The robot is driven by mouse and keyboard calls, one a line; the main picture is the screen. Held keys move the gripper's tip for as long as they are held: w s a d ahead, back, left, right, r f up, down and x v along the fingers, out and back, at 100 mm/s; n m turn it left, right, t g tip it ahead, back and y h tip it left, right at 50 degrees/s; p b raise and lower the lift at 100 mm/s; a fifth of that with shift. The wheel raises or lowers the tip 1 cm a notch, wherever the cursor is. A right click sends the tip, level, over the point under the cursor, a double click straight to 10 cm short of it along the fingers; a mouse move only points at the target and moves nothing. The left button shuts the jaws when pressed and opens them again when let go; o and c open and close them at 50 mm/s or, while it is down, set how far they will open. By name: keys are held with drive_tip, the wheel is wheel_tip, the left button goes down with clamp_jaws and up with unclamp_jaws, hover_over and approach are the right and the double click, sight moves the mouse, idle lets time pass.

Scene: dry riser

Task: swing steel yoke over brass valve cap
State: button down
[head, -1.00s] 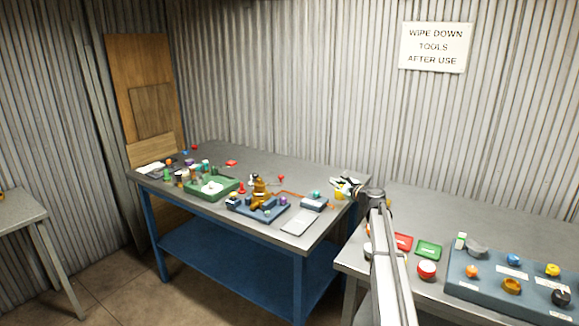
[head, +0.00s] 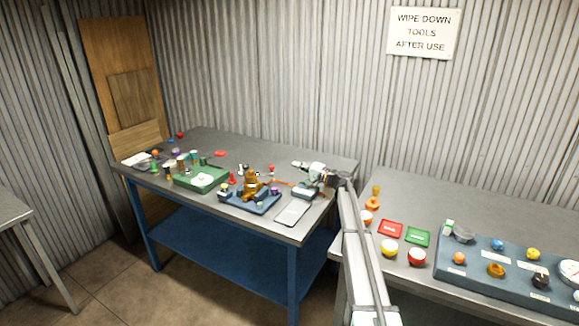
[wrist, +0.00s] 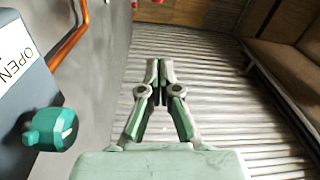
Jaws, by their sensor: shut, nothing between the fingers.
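A brass valve assembly (head: 252,186) stands upright on a blue base (head: 262,207) on the dark worktable in the head view. A separate steel yoke cannot be made out at this size, and the cap's details are too small to tell. My gripper (head: 295,164) is above the table, to the right of the brass valve and apart from it, pointing left. In the wrist view its fingertips (wrist: 159,66) are together and empty. The brass valve cannot be identified in the wrist view.
A grey box with an "OPEN" label (wrist: 15,60) and a teal knob (wrist: 52,128) is left of my gripper, near a copper pipe (wrist: 72,38). A green tray (head: 202,180) lies left of the valve. A grey tablet-like plate (head: 293,212) lies at the front.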

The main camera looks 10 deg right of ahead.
drive_tip(key=f+p+x, duration=0.1)
drive_tip(key=p+x, duration=0.2)
drive_tip(key=x, duration=0.7)
drive_tip(key=s+p, duration=0.1)
drive_tip(key=s, duration=0.1)
drive_tip(key=s+a+p, duration=0.1)
drive_tip(key=s, duration=0.1)
drive_tip(key=shift+a+r, duration=0.1)
drive_tip(key=shift+r, duration=0.05)
